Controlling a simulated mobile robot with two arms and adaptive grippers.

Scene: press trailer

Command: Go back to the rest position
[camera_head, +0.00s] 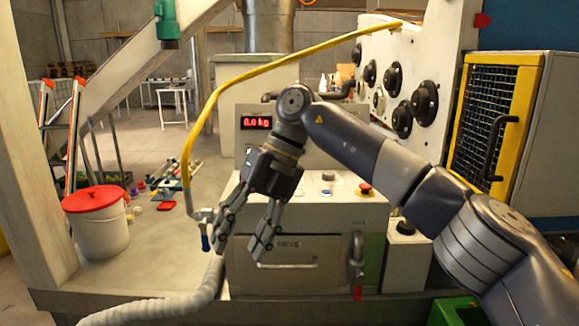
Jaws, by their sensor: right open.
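My right arm comes in from the lower right and bends at an elbow-like joint high in the middle. My right gripper (243,240) hangs fingers down in front of the grey machine cabinet (315,250). Its two fingers are spread apart with nothing between them. The fingertips overlap the cabinet's front in the picture; I cannot tell the gap between them. My left gripper and left arm are not in view.
The cabinet has a red display (256,122), a red button (365,188) and a drawer handle. A white bucket with red lid (98,220) stands left. A yellow-framed grille (490,120) is at right.

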